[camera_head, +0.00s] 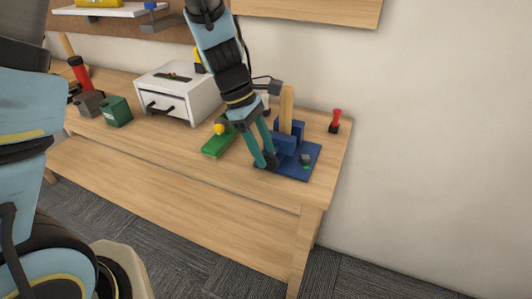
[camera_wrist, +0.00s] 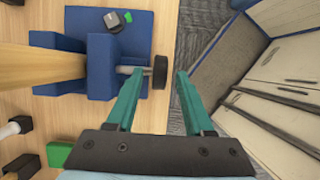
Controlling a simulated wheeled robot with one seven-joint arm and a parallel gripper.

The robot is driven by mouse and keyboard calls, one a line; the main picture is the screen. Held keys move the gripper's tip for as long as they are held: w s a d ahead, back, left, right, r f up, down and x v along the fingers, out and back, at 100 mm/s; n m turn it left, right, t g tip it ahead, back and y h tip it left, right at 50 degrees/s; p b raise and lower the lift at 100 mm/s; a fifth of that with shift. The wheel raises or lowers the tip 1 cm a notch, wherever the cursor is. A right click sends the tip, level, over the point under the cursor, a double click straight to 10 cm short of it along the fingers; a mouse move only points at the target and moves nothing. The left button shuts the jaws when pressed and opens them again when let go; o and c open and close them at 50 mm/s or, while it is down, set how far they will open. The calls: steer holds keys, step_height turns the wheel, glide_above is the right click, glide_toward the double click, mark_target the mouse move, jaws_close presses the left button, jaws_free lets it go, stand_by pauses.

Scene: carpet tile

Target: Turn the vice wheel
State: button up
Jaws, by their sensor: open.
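The blue vice (camera_head: 284,143) stands on a blue base plate (camera_head: 298,172) near the right end of the bench. Its dark round wheel (camera_wrist: 160,71) sits at the end of a grey shaft (camera_wrist: 125,70), on the vice's front side. My gripper (camera_wrist: 158,74) has two teal fingers and is open. In the wrist view its fingertips lie on either side of the wheel, with a gap visible on each side. In the head view my gripper (camera_head: 265,159) reaches down to the wheel, and the fingers partly cover it.
A wooden piece (camera_head: 286,108) stands upright at the vice. A small dark and green object (camera_head: 305,160) lies on the base plate. A green block (camera_head: 218,144) with a yellow knob, a white drawer box (camera_head: 180,93) and a red-topped item (camera_head: 335,121) are nearby. The bench front (camera_head: 200,178) is clear.

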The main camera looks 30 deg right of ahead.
steer(key=shift+x, duration=0.85)
steer(key=shift+c, duration=0.2)
jaws_close()
